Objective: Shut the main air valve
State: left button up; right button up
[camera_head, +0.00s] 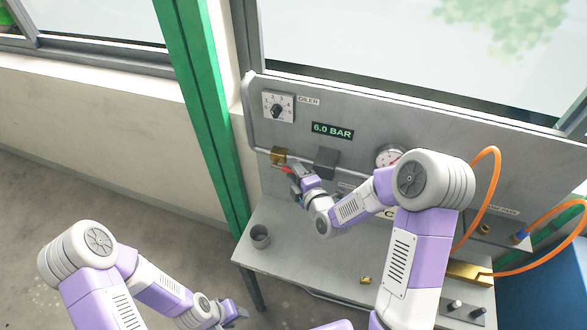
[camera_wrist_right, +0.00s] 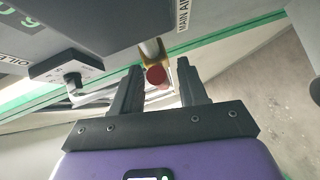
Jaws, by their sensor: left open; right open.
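The main air valve has a brass body (camera_head: 278,155) on a pipe along the grey panel, with a red handle (camera_head: 286,169). My right gripper (camera_head: 292,172) is open right at the handle. In the right wrist view the red handle end (camera_wrist_right: 156,76) shows between the two open fingers of that gripper (camera_wrist_right: 160,73), with a gap on both sides. The brass body (camera_wrist_right: 151,60) is behind it, and a "MAIN AIR" label (camera_wrist_right: 182,15) is beside it. The rest of the handle is foreshortened. My left gripper (camera_head: 240,312) is open and empty, low in the head view, away from the panel.
A dark grey block (camera_head: 326,162) sits on the panel right of the valve. An oiler dial (camera_head: 277,108), a 6.0 BAR display (camera_head: 332,131) and a gauge (camera_head: 389,156) are above. A grey cup (camera_head: 260,236) stands on the bench (camera_head: 300,262). Orange hoses (camera_head: 490,190) hang at right.

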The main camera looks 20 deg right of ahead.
jog(key=shift+w, duration=0.25)
grip_shut()
jog(key=shift+w+a, duration=0.1)
jog(key=shift+a, duration=0.05)
